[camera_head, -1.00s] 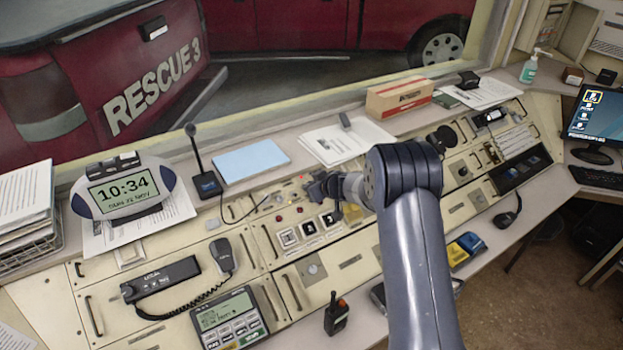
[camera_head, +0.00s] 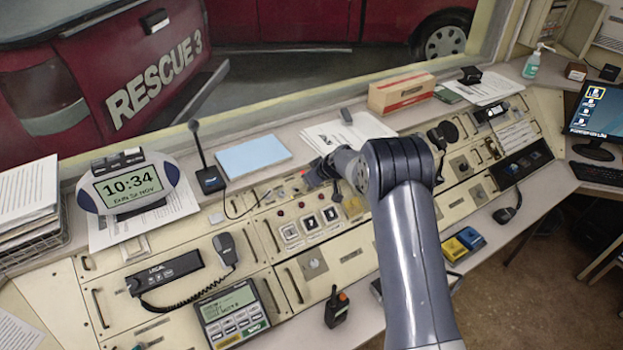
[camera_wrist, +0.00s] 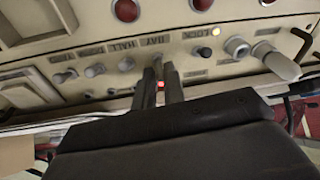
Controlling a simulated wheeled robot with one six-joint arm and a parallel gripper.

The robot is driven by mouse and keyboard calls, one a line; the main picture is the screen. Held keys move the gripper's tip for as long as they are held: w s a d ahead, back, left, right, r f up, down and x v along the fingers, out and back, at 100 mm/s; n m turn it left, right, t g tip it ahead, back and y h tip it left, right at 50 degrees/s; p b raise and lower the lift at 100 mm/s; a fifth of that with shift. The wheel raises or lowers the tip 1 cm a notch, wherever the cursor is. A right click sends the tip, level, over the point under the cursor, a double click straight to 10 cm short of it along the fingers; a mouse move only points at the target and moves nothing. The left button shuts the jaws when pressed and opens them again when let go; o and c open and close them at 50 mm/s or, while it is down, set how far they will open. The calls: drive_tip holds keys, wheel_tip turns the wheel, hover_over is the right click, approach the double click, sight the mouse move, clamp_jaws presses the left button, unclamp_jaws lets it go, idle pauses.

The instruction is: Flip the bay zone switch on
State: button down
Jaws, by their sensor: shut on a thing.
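The bay zone switch (camera_wrist: 157,65) is a small metal toggle under the "BAY" label, in a row of similar toggles on the cream panel. My gripper (camera_wrist: 165,75) has its two dark fingers close together around this toggle, shut on it. The fingers hide most of the lever, so its exact tilt is hard to tell. A red glow shows low between the fingers. In the head view my gripper (camera_head: 316,174) is at the back part of the console panel, and the switch is too small to make out there.
Other toggles (camera_wrist: 95,71) stand close on the left, with a dark-tipped knob (camera_wrist: 204,52) and a large pale knob (camera_wrist: 280,64) on the right. A desk microphone (camera_head: 207,175), a blue pad (camera_head: 253,155) and papers (camera_head: 345,131) lie behind the panel.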

idle(0.3)
drive_tip(key=c, duration=1.8)
unclamp_jaws()
drive_tip(key=b+v, duration=0.1)
drive_tip(key=v, duration=1)
drive_tip(key=shift+w, duration=0.1)
drive_tip(key=shift+a, duration=0.1)
drive_tip(key=shift+p+x, duration=0.5)
drive_tip(key=shift+x, duration=4.85)
drive_tip(key=shift+f, duration=0.15)
drive_tip(key=shift+t, duration=0.3)
